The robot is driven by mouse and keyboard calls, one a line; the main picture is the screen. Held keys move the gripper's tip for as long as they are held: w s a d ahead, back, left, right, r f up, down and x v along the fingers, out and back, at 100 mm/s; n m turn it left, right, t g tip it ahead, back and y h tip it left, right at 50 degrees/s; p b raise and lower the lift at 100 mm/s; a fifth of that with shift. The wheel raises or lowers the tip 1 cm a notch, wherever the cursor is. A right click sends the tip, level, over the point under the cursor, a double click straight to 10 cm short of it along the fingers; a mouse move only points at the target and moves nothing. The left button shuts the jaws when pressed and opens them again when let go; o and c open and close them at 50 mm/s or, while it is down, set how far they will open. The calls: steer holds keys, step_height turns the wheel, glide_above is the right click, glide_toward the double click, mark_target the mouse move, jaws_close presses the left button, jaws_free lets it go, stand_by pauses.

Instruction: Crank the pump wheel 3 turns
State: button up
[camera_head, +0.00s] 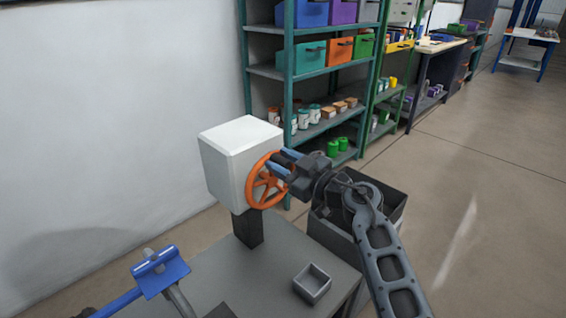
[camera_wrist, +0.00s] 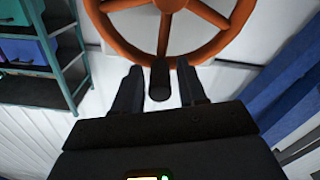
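The orange pump wheel (camera_head: 264,182) is a spoked ring on the right face of a white box (camera_head: 238,140), which stands on a dark post. My gripper (camera_head: 281,163) is at the wheel's upper right rim in the head view. In the wrist view, the orange rim (camera_wrist: 110,32) fills the top, and a dark crank handle (camera_wrist: 160,80) sticks out from it towards me. The handle sits between my two fingers, with a visible gap on each side. My fingers are open around it. The head view hides the handle behind my gripper.
The post rises from a grey table (camera_head: 205,275). A dark open bin (camera_head: 390,192) is beside the table, under my arm. Shelves (camera_head: 268,72) stand behind; floor at right is clear.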

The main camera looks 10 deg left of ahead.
jaws_close()
stand_by(0.3)
